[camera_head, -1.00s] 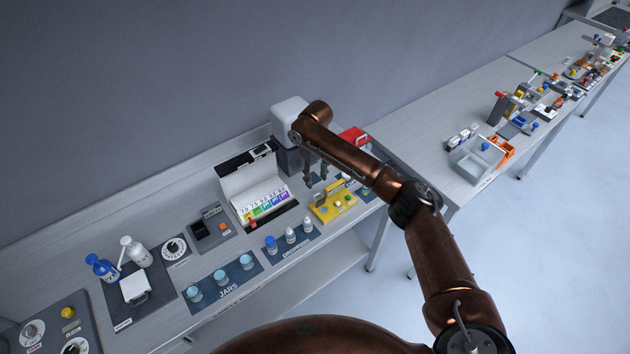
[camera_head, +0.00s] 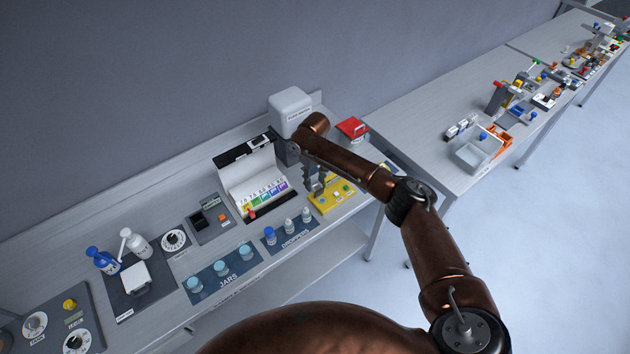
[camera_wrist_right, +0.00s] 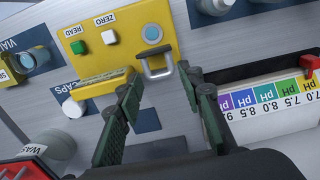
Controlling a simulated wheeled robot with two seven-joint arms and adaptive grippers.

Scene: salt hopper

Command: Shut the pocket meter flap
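The yellow pocket meter (camera_head: 340,199) lies on the bench. It shows larger in the right wrist view (camera_wrist_right: 93,52), with a green READ button, a white ZERO button and a round blue part. A grey loop-shaped piece, apparently the flap (camera_wrist_right: 155,65), stands at the meter's near edge; its exact angle is unclear. My right gripper (camera_head: 319,190) is over the left end of the meter, pointing down. In the wrist view its fingers (camera_wrist_right: 160,76) are apart, near either side of the grey loop; contact cannot be told. My left gripper is not in view.
The pH colour chart box (camera_head: 262,187) stands close left of the gripper. Dropper bottles (camera_head: 288,228) and jars (camera_head: 220,268) are in front. A white-topped machine (camera_head: 290,105) and a red box (camera_head: 352,129) are behind. A white cap (camera_wrist_right: 74,107) lies by the meter.

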